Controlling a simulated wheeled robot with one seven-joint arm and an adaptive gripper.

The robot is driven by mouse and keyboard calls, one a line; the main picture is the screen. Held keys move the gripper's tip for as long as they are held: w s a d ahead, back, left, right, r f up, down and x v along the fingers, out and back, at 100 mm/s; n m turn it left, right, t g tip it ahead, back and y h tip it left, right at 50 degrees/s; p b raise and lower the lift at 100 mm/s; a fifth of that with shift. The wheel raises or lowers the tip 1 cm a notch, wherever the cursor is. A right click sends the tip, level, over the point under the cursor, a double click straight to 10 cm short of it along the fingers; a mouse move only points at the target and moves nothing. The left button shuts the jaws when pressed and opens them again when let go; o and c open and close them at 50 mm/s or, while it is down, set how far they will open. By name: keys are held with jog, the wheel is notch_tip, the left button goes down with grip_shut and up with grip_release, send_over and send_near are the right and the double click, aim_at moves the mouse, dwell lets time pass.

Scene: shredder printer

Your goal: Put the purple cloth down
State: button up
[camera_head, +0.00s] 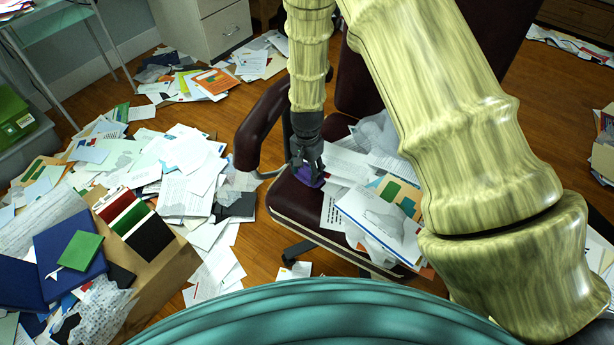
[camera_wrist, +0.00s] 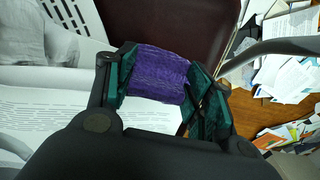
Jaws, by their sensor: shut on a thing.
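The purple cloth (camera_wrist: 158,74) is a small folded bundle between the two fingers of my gripper (camera_wrist: 155,85) in the wrist view. In the head view the purple cloth (camera_head: 309,177) shows just under my gripper (camera_head: 308,170), low over the left part of the chair's dark maroon seat (camera_head: 289,203). My gripper is shut on the cloth and points down. Whether the cloth touches the seat is hard to tell. Papers lie right beside it on the seat.
A pile of papers (camera_head: 380,222) covers the right of the seat. The chair's armrest (camera_head: 262,125) rises at the left. Papers (camera_head: 185,165) litter the floor. A cardboard box (camera_head: 160,262) with folders is at lower left. A bare strip of seat shows near the cloth.

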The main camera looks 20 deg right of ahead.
aim_at(307, 175)
jog(key=shift+f, duration=1.6)
jog(key=o, duration=0.9)
jog(key=shift+f, duration=0.1)
notch_tip(307, 175, up, 12)
jog(key=p, duration=0.1)
jog(key=shift+r, duration=0.2)
